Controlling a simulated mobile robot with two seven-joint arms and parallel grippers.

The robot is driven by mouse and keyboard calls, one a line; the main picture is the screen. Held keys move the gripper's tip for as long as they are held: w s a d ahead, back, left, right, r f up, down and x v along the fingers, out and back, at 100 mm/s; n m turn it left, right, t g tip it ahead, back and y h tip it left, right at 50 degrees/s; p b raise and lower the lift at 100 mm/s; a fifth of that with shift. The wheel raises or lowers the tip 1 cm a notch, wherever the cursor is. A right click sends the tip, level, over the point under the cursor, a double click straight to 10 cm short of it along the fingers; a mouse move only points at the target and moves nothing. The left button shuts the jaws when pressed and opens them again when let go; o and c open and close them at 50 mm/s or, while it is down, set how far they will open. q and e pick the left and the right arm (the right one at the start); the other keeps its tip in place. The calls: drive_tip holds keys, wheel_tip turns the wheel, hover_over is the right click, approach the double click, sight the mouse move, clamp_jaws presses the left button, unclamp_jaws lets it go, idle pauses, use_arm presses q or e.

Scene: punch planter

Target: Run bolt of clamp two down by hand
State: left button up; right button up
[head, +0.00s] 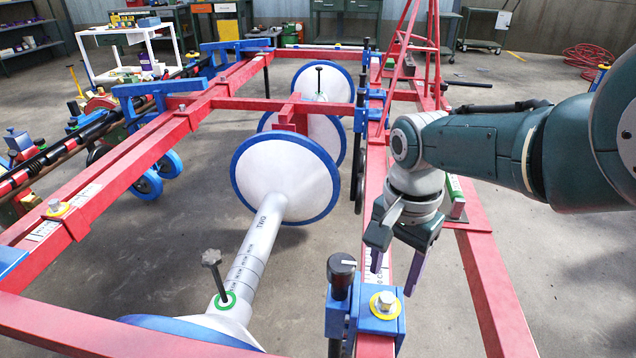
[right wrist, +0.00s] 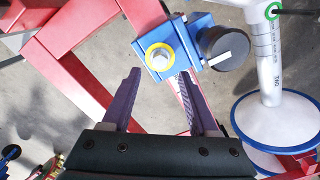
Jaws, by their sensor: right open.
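A blue clamp (head: 362,318) sits on the red frame rail at the lower right of the head view. It carries a silver hex bolt (head: 385,301) with a yellow washer, and a black knob with a white line (head: 341,267) stands beside the bolt. My right gripper (head: 395,273) is open and empty, fingers pointing down, above and slightly behind the bolt. In the right wrist view the bolt (right wrist: 158,57) shows just beyond the gap between the fingertips (right wrist: 160,74), with the black knob (right wrist: 223,47) to its right. My left gripper is not in view.
Red rails (head: 110,190) surround white discs with blue rims (head: 285,178) on a shaft marked TWO (head: 258,228). A dark bolt (head: 214,270) stands up from a green ring. Grey floor (head: 560,260) is clear at right.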

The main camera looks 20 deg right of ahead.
use_arm(q)
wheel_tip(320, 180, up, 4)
drive_tip(key=p, duration=0.3)
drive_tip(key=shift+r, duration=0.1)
use_arm(e)
wheel_tip(320, 180, up, 4)
drive_tip(key=shift+r, duration=0.2)
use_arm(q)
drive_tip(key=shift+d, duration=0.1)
use_arm(e)
wheel_tip(320, 180, up, 10)
drive_tip(key=p, duration=0.8)
hover_over(388, 297)
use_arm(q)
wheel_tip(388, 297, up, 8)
use_arm(e)
drive_tip(key=shift+f, duration=0.1)
